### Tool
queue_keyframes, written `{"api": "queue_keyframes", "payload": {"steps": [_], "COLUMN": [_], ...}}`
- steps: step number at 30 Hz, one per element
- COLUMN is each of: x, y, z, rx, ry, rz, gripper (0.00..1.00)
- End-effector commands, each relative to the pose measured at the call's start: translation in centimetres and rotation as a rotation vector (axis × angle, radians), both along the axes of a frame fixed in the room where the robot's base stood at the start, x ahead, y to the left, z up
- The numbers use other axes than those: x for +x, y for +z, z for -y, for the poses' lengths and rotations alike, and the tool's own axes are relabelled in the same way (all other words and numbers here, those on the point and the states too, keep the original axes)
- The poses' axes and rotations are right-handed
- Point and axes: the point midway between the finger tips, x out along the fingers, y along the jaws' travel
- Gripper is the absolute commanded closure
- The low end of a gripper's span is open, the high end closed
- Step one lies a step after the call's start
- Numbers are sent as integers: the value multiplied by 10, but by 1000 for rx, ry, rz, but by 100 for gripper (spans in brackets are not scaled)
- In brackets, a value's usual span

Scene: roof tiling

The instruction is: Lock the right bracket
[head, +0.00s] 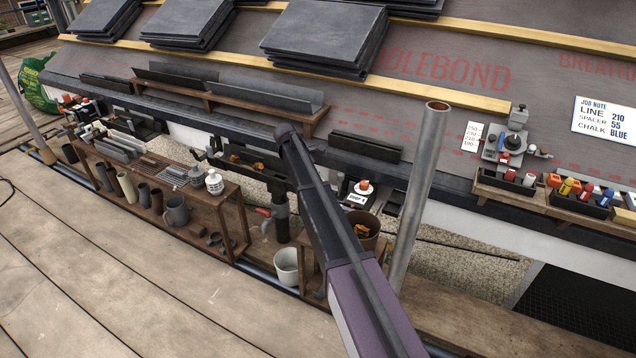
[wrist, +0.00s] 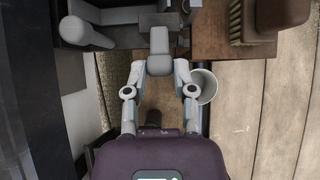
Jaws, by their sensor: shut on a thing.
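In the wrist view, my gripper (wrist: 159,70) is shut on a pale grey block-like piece (wrist: 159,42), which looks like a handle or lever. A pale grey bar (wrist: 120,15) lies just beyond it; I cannot tell whether they join. In the head view, my arm reaches to the gutter edge and hides the gripper and what it holds. A dark bracket-like fitting (head: 212,148) shows below the gutter edge, left of my arm. I cannot tell which part is the right bracket or whether it is locked.
A white bucket (head: 287,267) stands below my arm; it also shows in the wrist view (wrist: 205,85). A wooden shelf (head: 190,205) with tubes and cups stands to the left. A grey upright pole (head: 418,190) rises close to my arm's right. Plank flooring (head: 70,270) is clear in front.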

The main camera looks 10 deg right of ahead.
Motion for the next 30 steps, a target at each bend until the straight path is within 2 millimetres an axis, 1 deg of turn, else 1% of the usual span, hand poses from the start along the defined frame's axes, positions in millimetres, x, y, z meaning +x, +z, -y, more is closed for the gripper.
{"api": "queue_keyframes", "payload": {"steps": [4, 5, 6, 7, 8, 23, 30], "x": [-2, -2, -2, -1, -1, -1, -3], "y": [-1, -1, 0, 0, 0, 1, 6], "z": [-2, -2, -2, -2, -2, 0, 2], "rx": [5, 5, 5, 5, 4, 9, 59], "ry": [1, 1, 1, 1, 1, 0, 0], "rz": [-2, -2, -2, -2, -1, 5, 38], "gripper": [100, 57, 45, 36, 31, 31, 31]}}
